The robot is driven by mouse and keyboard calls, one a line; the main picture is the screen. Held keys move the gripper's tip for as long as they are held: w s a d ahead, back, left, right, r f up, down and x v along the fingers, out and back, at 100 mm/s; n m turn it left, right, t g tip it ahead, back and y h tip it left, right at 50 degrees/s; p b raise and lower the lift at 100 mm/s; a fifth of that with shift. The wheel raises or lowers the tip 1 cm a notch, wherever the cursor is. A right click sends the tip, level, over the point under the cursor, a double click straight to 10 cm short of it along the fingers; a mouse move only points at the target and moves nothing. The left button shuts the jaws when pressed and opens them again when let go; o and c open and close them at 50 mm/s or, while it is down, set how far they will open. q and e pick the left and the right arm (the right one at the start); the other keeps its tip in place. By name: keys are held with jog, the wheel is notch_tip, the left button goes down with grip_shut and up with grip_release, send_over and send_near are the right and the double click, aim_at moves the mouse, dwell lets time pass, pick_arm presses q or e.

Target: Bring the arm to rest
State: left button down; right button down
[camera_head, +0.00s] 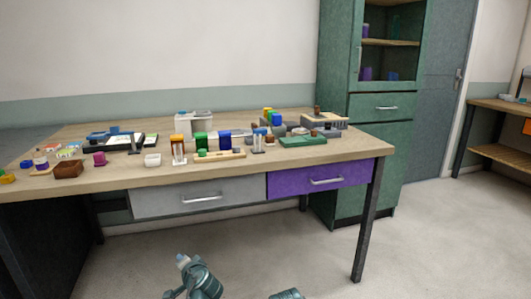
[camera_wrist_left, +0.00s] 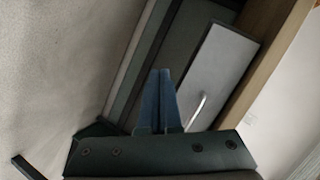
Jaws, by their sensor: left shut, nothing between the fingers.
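My left gripper (camera_head: 183,259) is low at the bottom of the head view, in front of the table and below its drawers. In the left wrist view its two blue fingers (camera_wrist_left: 160,100) are together, with nothing between them. Behind them in that view are a grey drawer front with a light handle (camera_wrist_left: 200,108) and a wooden table edge (camera_wrist_left: 268,60), tilted in the picture. The gripper appears clear of the table. My right gripper does not show.
The wooden table (camera_head: 230,174) bears racks, blocks, small containers and a green tray (camera_head: 303,141). Below its top are a grey drawer (camera_head: 160,200) and a purple drawer (camera_head: 292,184), both shut. A green cabinet (camera_head: 372,160) stands behind right. The floor (camera_head: 440,240) is clear at right.

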pick_arm(q)
jog(key=s+d+f+n+g+h, duration=0.1)
jog(key=s+d+f+g+h, duration=0.2)
jog(key=s+d+f+g, duration=0.55)
jog(key=s+d+f+n+g+h, duration=0.1)
jog(key=s+d+f+g+h, duration=0.3)
jog(key=s+d, duration=0.85)
notch_tip(320, 180, up, 36)
jog(key=t+p, duration=0.1)
jog(key=p, duration=3.5)
jog(key=shift+s+a+f+p, duration=0.2)
jog(key=shift+s+p, duration=0.15)
